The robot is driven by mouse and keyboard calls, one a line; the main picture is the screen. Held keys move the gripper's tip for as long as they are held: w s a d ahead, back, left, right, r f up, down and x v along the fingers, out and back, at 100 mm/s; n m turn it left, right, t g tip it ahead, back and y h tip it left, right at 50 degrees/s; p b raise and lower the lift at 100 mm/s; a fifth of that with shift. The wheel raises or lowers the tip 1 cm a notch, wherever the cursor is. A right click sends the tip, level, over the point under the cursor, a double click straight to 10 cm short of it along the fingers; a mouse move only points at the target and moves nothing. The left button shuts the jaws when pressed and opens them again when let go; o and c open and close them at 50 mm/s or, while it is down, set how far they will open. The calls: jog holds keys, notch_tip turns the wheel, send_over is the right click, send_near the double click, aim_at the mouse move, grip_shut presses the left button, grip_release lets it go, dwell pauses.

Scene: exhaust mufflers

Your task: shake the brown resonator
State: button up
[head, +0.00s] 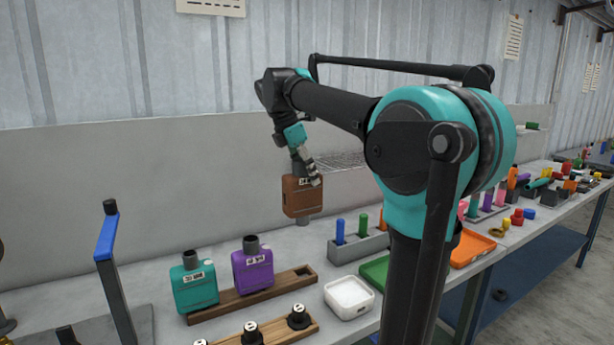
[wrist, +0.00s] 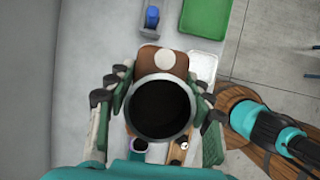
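The brown resonator (head: 302,197) is a brown box with dark pipe ends and a small white label. My gripper (head: 307,172) holds it upright in the air, above the bench and clear of the wooden rack (head: 290,283). In the wrist view the resonator's round open pipe (wrist: 160,107) sits between the two fingers of my gripper (wrist: 160,112), with the brown body (wrist: 150,62) behind it. The fingers appear closed on the pipe neck. A teal resonator (head: 194,287) and a purple resonator (head: 253,269) stand in the rack; its right end is empty.
A white tray (head: 349,297) stands right of the rack, with a grey holder (head: 358,246) of coloured cylinders behind it. A blue-topped post (head: 107,238) stands at left. A wooden strip (head: 272,332) with black knobs lies in front.

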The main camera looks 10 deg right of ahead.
grip_shut()
jog(key=shift+r, duration=3.45)
notch_tip(320, 180, down, 7)
jog(key=shift+r, duration=0.1)
notch_tip(320, 180, up, 7)
jog(key=shift+f, duration=3.7)
jog(key=shift+r, duration=0.15)
